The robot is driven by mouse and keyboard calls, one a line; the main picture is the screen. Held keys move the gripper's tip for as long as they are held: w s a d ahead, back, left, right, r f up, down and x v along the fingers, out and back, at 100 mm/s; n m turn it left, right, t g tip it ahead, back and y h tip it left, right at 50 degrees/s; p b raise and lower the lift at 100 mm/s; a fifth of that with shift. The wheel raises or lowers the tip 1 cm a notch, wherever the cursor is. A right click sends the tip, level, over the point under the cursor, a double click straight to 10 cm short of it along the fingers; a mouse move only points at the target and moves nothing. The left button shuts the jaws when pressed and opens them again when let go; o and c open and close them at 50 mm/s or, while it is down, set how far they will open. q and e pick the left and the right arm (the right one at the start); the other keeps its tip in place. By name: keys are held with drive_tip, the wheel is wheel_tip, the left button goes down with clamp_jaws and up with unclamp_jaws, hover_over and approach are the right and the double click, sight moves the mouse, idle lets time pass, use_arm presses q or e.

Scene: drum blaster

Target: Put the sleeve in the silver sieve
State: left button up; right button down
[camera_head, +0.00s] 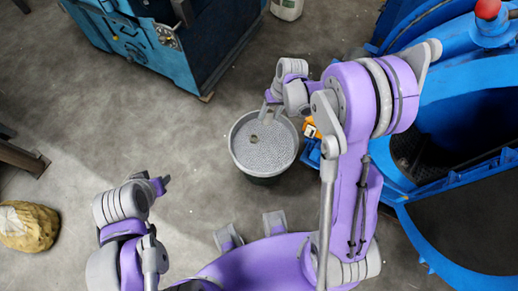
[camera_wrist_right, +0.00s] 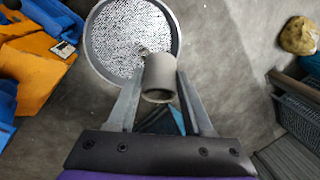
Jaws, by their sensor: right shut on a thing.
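The sleeve (camera_wrist_right: 159,78), a short grey hollow cylinder, is between the fingertips of my right gripper (camera_wrist_right: 157,82), which is shut on it in the right wrist view. In the wrist view the sieve (camera_wrist_right: 112,40) lies below and beyond the sleeve. My right gripper (camera_head: 271,105) is over the sieve's far edge in the head view; the sleeve is hard to make out there. My left gripper (camera_head: 156,182) is away to the left, its jaw gap unclear.
A small round piece (camera_head: 253,139) lies on the mesh. A blue machine (camera_head: 440,180) stands close on the right, with an orange part (camera_head: 311,129) near the sieve. Another blue machine (camera_head: 150,50) is at the back. A tan sack (camera_head: 28,227) lies left; floor between is clear.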

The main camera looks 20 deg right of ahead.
wheel_tip(320, 180, down, 8)
drive_tip(key=b, duration=0.5)
drive_tip(key=m+b, duration=0.3)
drive_tip(key=b, duration=1.1)
hover_over(272, 149)
drive_tip(key=d, duration=0.1)
wheel_tip(272, 149, down, 16)
drive_tip(key=shift+t, duration=0.3)
drive_tip(key=f, duration=0.2)
drive_tip(key=f+b, duration=0.1)
drive_tip(key=f, duration=0.2)
drive_tip(key=shift+s+f+b, duration=0.3)
drive_tip(key=shift+f, duration=0.05)
use_arm(q)
wheel_tip(272, 149, down, 26)
drive_tip(key=g+b, duration=0.1)
drive_tip(key=shift+a+f, duration=0.15)
drive_tip(key=shift+f, duration=0.1)
use_arm(e)
drive_tip(key=shift+f, duration=2.05)
drive_tip(key=shift+f, duration=0.2)
drive_tip(key=shift+c, duration=1.5)
unclamp_jaws()
use_arm(q)
drive_tip(key=shift+f, duration=0.1)
use_arm(e)
drive_tip(key=shift+r, duration=0.1)
